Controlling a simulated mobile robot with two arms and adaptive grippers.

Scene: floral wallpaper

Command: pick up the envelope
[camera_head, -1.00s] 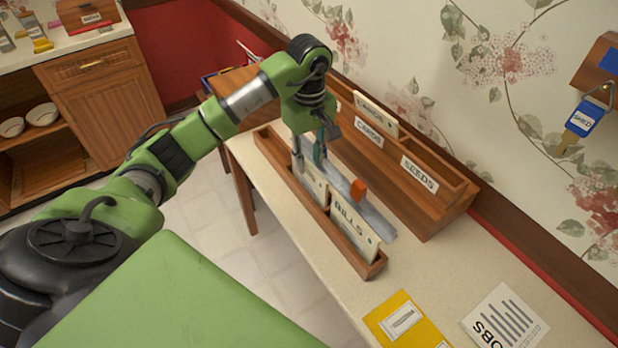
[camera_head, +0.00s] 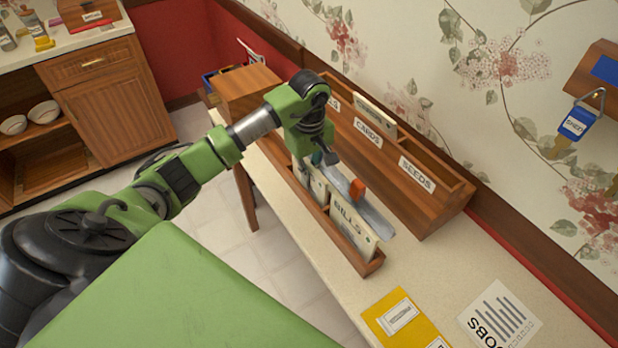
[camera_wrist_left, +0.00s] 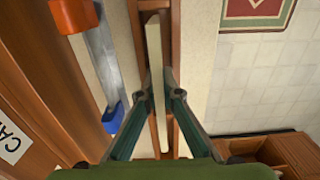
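A cream envelope (camera_head: 316,186) stands on edge in the far half of the narrow wooden rack (camera_head: 374,266). In the left wrist view the envelope (camera_wrist_left: 155,50) shows edge-on as a pale strip. My left gripper (camera_wrist_left: 158,77) has its fingertips close against both faces of it and looks shut on it. In the head view the left gripper (camera_head: 308,165) points down into the rack, its fingertips mostly hidden. Another cream envelope marked BILLS (camera_head: 350,228) stands in the near end of the rack. My right gripper is not in view.
A wooden organizer (camera_head: 440,205) labelled CARDS and SEEDS stands beside the rack by the wall. A metal strip with an orange block (camera_head: 357,189) lies between them. A yellow folder (camera_head: 385,315) and a JOBS sheet (camera_head: 503,318) lie at the table's near end.

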